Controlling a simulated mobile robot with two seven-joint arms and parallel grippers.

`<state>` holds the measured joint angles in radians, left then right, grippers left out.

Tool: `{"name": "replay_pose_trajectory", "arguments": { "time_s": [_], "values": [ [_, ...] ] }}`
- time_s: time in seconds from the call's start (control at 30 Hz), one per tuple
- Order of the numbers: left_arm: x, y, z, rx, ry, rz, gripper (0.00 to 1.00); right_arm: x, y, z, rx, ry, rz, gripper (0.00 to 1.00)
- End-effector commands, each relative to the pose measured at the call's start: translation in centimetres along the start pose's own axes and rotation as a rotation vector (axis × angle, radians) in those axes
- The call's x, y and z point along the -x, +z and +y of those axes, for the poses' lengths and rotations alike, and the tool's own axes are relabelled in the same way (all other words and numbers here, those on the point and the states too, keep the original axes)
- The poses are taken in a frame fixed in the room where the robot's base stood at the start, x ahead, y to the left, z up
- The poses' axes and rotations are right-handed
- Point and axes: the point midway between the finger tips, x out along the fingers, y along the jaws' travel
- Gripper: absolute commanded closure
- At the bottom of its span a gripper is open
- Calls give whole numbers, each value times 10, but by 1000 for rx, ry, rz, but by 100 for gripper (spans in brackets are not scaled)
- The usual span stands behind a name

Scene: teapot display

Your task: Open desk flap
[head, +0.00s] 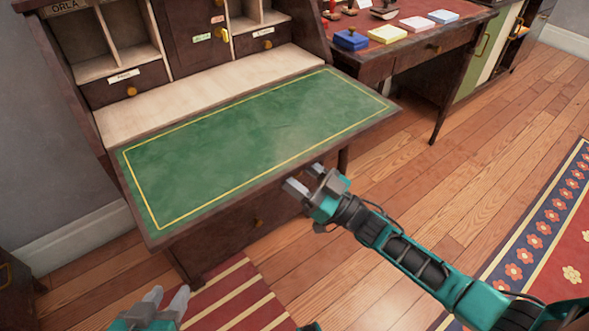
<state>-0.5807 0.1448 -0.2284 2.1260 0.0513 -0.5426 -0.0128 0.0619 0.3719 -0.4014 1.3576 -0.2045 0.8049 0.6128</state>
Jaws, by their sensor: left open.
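The desk flap (255,142) is lowered and looks level, with its green, gold-lined inner face up. It stands out in front of the desk's compartments. My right gripper (304,179) is at the flap's front edge, right of its middle. Its fingers look apart and hold nothing that I can see; whether they touch the edge is unclear. My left gripper (169,296) is low at the left, in front of and below the flap's near left corner, apart from it. It is open and empty.
The desk has cubbyholes, a small drawer (124,84) and a small door with a yellow key (224,37). A side table at the back right bears coloured boxes (388,34). A striped rug (225,295) lies below.

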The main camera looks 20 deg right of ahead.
Motion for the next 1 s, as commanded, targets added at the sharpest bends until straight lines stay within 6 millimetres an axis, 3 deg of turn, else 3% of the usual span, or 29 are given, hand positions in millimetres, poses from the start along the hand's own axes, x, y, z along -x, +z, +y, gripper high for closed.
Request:
{"name": "replay_pose_trajectory", "arguments": {
  "time_s": [0.07,0.57,0.87,1.0],
  "values": [
    [0,0,0,0,0,0,57,0,0,0,0,0,0,53],
    [-2,4,0,1,-2,-8,57,1,0,0,0,0,0,100],
    [-1,3,-1,2,-3,-8,57,1,0,0,0,0,-1,100],
    [6,-8,-1,2,-5,-4,57,-2,-8,0,-5,2,-16,100]
  ]
}}
